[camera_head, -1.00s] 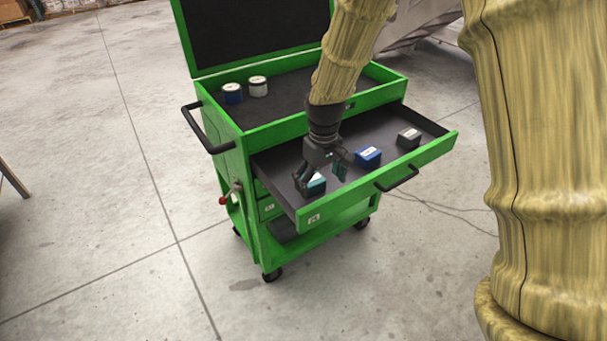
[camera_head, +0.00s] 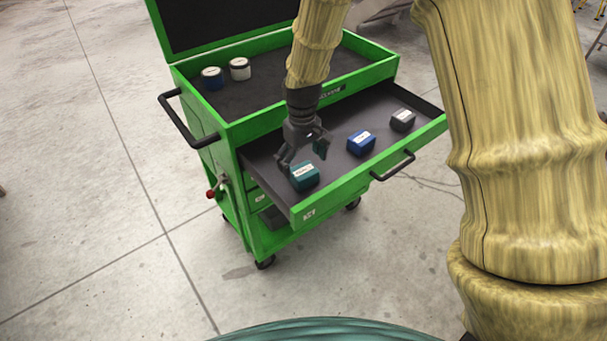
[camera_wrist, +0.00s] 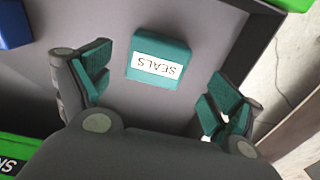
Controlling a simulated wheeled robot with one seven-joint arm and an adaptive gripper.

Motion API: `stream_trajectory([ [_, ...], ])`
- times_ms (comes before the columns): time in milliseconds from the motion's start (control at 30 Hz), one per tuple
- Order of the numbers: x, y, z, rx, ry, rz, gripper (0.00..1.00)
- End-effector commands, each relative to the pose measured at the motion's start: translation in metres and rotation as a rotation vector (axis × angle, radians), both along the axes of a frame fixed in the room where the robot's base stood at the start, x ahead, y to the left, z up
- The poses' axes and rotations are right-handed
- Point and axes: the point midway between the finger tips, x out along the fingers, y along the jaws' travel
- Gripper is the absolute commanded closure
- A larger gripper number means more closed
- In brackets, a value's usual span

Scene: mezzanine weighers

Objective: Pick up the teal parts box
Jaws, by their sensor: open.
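The teal parts box (camera_head: 304,178) sits in the open drawer of the green cart, at the drawer's left front part. It has a white label on top, which reads SEALS in the wrist view (camera_wrist: 160,48). My gripper (camera_head: 302,158) is above the drawer, just behind and over the box. In the wrist view my gripper (camera_wrist: 160,95) has its teal-padded fingers spread wide. The box lies beyond them, roughly midway between the two fingers, and neither finger touches it. Nothing is held.
A blue box (camera_head: 361,143) and a dark grey box (camera_head: 402,120) stand in the same drawer (camera_head: 345,172), to the right.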

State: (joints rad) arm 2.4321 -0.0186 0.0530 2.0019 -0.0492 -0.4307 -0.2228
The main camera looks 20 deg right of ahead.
Motion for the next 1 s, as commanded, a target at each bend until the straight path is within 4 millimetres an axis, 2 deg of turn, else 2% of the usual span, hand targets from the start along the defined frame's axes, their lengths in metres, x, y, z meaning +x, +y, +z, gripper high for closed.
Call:
stream_trajectory([
  [167,0.0,-0.002,-0.008,0.0,0.002,-0.001,0.08],
  [600,0.001,-0.006,-0.049,0.0,0.001,-0.003,0.08],
  [933,0.001,-0.006,-0.053,0.0,0.0,-0.003,0.08],
  [1000,0.001,-0.006,-0.053,0.0,0.0,-0.003,0.19],
])
